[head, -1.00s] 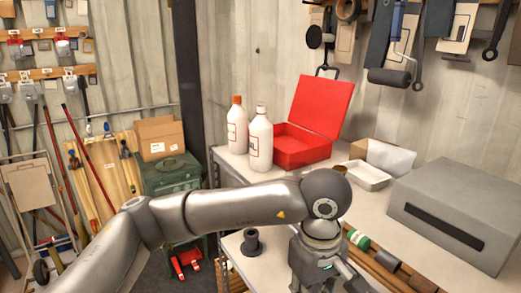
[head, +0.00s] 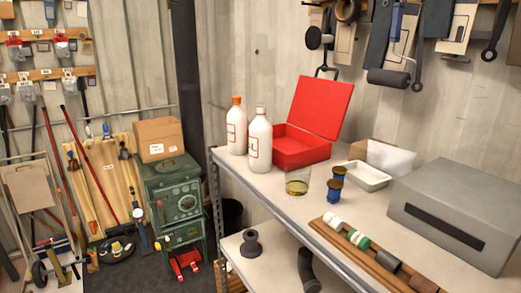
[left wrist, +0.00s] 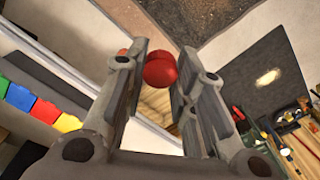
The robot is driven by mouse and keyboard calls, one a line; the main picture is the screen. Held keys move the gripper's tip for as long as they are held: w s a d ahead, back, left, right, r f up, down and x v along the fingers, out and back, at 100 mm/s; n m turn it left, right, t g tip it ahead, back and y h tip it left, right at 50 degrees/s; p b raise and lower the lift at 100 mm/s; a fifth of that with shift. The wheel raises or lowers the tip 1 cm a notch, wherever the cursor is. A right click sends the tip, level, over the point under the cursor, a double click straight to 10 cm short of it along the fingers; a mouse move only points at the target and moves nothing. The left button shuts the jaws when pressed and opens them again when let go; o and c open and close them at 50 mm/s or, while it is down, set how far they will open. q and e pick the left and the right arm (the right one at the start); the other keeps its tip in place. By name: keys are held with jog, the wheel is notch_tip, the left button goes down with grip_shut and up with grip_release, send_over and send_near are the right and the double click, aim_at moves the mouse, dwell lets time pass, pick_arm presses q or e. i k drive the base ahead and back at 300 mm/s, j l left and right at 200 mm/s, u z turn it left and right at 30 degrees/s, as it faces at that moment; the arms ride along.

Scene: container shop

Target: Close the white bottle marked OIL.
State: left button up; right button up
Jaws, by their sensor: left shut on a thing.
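Two white bottles stand side by side at the back left of the bench in the head view. The left white bottle (head: 237,136) has an orange cap. The right white bottle (head: 259,143) has a pale top; I cannot tell whether it is a cap or an open neck. Their labels are too small to read, so I cannot tell which is marked OIL. In the left wrist view my left gripper (left wrist: 161,72) is shut on a rounded red thing (left wrist: 160,69). My arms and right gripper are out of the head view.
A red open case (head: 300,147) stands right of the bottles. The bench's front left is clear.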

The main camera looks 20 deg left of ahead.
aim_at(260, 129)
jog(key=z, duration=0.35)
jog(key=j+z, duration=0.4)
jog(key=j, duration=0.15)
jog(key=j+z, duration=0.35)
jog(key=j, duration=0.2)
jog(key=j+z, duration=0.4)
jog(key=j, duration=0.15)
jog(key=k+j, duration=0.1)
jog(key=j, duration=0.3)
jog(key=k+j, duration=0.1)
jog(key=j, duration=0.3)
jog(key=k+j+z, duration=0.1)
jog(key=j, duration=0.3)
jog(key=k+j, duration=0.1)
jog(key=j, duration=0.3)
jog(key=k+j, duration=0.15)
jog(key=j, duration=0.25)
jog(key=k+j+z, duration=0.1)
jog(key=j, duration=0.3)
jog(key=k+j, duration=0.15)
jog(key=j, duration=0.25)
